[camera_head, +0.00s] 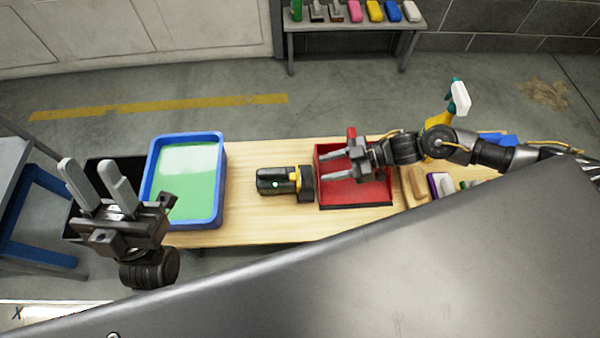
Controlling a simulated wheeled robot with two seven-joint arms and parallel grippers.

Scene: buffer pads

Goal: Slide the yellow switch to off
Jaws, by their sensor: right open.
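A black device (272,181) lies on the wooden table, with a small green light on its top. Its yellow switch (295,177) shows at its right end, beside a dark block. The switch's exact position is too small to tell. My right gripper (328,166) is open and empty over the red tray, to the right of the device, with its fingers pointing left towards it. It appears apart from the switch. My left gripper (90,180) is open and empty at the far left, with its fingers pointing up in the picture.
The red tray (358,193) sits right of the device. A blue tub (222,180) of green liquid stands on its left. Brushes (440,184) and a yellow spray bottle (459,98) are at the right. Bare table (245,222) lies in front of the device.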

